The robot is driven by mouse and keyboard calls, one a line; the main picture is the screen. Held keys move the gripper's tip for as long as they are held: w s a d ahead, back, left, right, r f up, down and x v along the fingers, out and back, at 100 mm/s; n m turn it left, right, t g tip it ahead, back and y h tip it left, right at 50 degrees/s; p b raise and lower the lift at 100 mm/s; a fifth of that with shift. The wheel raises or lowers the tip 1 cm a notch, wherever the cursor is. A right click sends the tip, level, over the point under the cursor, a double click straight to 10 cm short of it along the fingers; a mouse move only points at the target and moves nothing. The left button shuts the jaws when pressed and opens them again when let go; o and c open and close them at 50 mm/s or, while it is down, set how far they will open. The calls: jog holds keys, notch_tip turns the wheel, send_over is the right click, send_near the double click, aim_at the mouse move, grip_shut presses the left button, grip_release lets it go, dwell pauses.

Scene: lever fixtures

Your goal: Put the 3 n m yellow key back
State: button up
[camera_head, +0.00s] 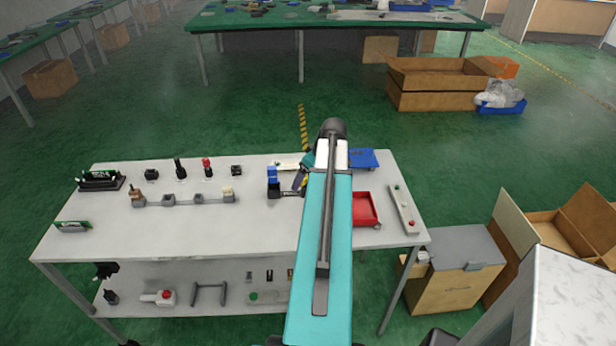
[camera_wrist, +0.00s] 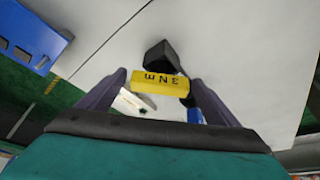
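The yellow key (camera_wrist: 161,82), marked "3 N m" upside down in the wrist view, lies between my two fingertips. My gripper (camera_wrist: 160,88) appears shut on it, with a finger touching each end. In the head view a small yellow patch (camera_head: 305,181) shows at my gripper (camera_head: 302,178), above the white table. A black block (camera_wrist: 160,55) shows just past the key in the wrist view; I cannot tell whether they are joined. A black holder with a blue top (camera_head: 273,176) stands just left of my gripper. My arm hides part of the table.
The white table (camera_head: 110,232) carries a row of small black and red-topped pieces (camera_head: 207,167), a grey rail fixture (camera_head: 184,199), a red tray (camera_head: 365,209), a blue tray (camera_head: 364,159) and a button strip (camera_head: 404,208). The table's front left is mostly clear.

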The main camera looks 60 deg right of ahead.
jog(key=shift+r, duration=0.15)
jog(key=b+v, duration=0.2)
jog(key=v, duration=1)
dwell(0.6)
jog(key=shift+r, duration=0.15)
dwell(0.6)
